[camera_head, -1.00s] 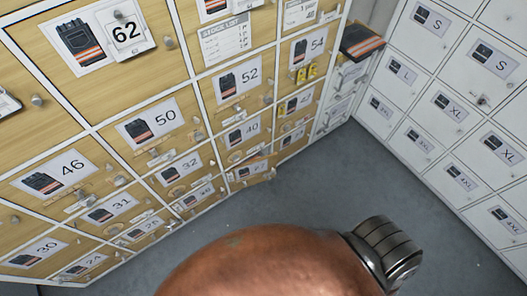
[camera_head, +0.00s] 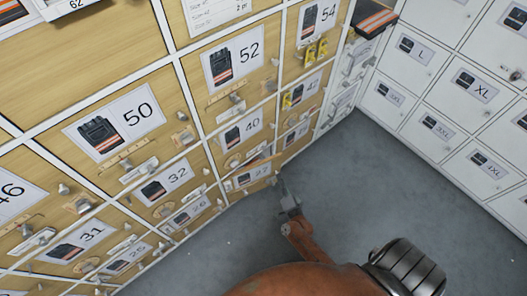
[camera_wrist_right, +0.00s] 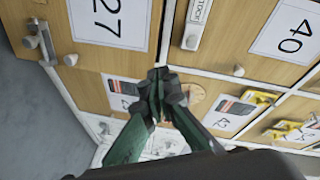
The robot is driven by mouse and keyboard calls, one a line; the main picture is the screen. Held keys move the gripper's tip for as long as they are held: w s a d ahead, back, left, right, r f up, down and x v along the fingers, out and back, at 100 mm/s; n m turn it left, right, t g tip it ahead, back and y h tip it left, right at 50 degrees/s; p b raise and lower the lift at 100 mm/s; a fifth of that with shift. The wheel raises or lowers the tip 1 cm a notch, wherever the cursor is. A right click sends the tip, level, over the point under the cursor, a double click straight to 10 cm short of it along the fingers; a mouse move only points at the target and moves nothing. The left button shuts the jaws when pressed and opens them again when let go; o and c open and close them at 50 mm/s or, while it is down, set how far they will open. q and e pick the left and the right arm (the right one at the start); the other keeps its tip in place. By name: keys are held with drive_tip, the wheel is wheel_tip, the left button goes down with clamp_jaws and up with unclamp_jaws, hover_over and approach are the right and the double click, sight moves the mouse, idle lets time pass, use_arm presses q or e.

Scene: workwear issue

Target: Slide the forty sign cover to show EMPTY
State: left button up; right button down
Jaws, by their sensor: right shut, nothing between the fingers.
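The locker label 40 (camera_head: 242,129) is on a wooden door in the head view, above the 27 label (camera_head: 253,175). In the right wrist view, the 40 label (camera_wrist_right: 289,30) is at upper right. Beside it is a white sign piece (camera_wrist_right: 198,22) with partly visible letters reading STOCK, with a metal knob by its lower end. I cannot make out the cover's exact position. My right gripper (camera_head: 288,197) is in front of the lower lockers. In the wrist view, its fingertips (camera_wrist_right: 158,88) are shut and empty, apart from the sign piece. My left gripper is out of view.
The 27 door (camera_wrist_right: 90,55) is left of the fingers in the wrist view. Yellow tags (camera_head: 316,49) hang near the 54 locker. White lockers (camera_head: 450,110) stand on the right. The grey floor (camera_head: 350,190) between is clear.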

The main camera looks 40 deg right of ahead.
sight(264, 148)
use_arm(q)
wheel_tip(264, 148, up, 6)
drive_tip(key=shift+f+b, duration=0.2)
drive_tip(key=shift+b, duration=0.95)
use_arm(e)
drive_tip(key=w+d+r+m+h, duration=0.3)
drive_tip(key=r+m, duration=0.1)
drive_tip(key=shift+r+m+t, duration=0.3)
drive_tip(key=shift+m, duration=0.1)
drive_tip(key=shift+w, duration=0.1)
